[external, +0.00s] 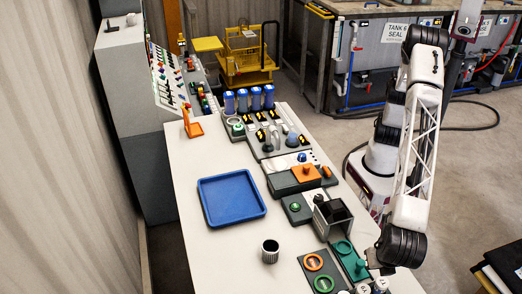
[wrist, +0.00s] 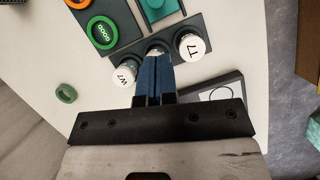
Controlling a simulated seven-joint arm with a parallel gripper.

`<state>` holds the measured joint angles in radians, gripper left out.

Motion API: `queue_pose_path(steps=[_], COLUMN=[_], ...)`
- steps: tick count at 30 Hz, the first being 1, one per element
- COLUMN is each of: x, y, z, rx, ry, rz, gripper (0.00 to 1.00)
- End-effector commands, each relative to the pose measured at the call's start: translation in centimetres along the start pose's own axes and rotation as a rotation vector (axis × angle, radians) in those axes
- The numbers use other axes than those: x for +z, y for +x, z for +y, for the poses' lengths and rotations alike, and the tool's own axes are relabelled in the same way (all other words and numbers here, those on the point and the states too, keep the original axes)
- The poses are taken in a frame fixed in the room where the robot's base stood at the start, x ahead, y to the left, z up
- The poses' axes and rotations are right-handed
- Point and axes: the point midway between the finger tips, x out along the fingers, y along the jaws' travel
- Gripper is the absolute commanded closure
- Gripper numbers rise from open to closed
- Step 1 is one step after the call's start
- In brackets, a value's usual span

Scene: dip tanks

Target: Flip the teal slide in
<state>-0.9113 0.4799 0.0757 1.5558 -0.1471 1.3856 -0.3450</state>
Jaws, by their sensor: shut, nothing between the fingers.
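A teal piece, which looks like the slide (external: 344,248), sits on a dark green plate at the front right of the table in the external view. A teal knob (external: 360,267) stands at its near end. In the wrist view a teal block (wrist: 158,8) shows at the top edge, partly cut off. My gripper (external: 372,266) is low over the near right end of the table, beside the teal knob. In the wrist view its blue fingers (wrist: 153,62) are together and empty. They point toward the teal block and partly hide a middle jar.
A plate with an orange ring (external: 313,262) and a green ring (external: 324,283) lies to the left. A ribbed cup (external: 270,251) and a blue tray (external: 232,200) stand farther left, with bare table around them.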

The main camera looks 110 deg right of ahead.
Motion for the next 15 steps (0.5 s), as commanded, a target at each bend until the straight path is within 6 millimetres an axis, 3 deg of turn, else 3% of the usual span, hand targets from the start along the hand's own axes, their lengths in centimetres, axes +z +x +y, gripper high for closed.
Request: queue_pose_path(steps=[8, 15], x=[0.0, 0.0], y=[0.2, 1.8], z=[0.0, 0.0], rx=[0.0, -0.001], ry=[0.0, 0.001], rz=[0.0, -0.001], gripper=[1.0, 1.0])
